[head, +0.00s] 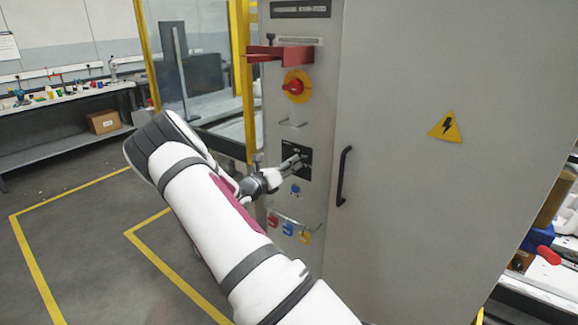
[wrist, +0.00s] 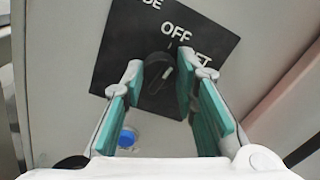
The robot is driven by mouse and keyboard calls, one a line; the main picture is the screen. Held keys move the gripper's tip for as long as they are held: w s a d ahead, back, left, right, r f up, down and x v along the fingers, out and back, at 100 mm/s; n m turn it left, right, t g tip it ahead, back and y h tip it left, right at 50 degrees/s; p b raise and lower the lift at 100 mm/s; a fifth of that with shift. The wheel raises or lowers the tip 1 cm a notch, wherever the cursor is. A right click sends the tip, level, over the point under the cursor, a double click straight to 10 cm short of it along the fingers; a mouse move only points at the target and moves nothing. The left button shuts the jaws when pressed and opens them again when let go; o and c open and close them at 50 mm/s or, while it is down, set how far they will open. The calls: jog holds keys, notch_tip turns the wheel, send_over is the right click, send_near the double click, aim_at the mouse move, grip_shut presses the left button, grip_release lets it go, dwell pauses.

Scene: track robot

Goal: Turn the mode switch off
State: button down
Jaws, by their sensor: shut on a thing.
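The mode switch is a dark knob (wrist: 160,76) with a light pointer mark, on a black label plate (wrist: 115,70). The plate reads OFF above the knob, with partly cut-off words to either side. The pointer leans up and to the right; I cannot tell exactly which mark it meets. My gripper (wrist: 160,72) has one teal-padded finger on each side of the knob and is shut on it. In the head view my gripper (head: 296,163) reaches the black plate (head: 300,149) on the cabinet front, and the knob is mostly hidden by the fingers.
On the grey cabinet (head: 420,220), a red rotary switch (head: 293,87) on yellow sits above the plate. A blue button (head: 295,190) is just below. Coloured padlocks (head: 288,229) hang lower. A black door handle (head: 343,176) stands to the right.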

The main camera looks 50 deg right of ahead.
jog(key=shift+n, duration=0.7)
jog(key=c, duration=1.3)
grip_release()
jog(key=a, duration=1.2)
jog(key=shift+s+f, duration=0.2)
jog(key=shift+f, duration=0.1)
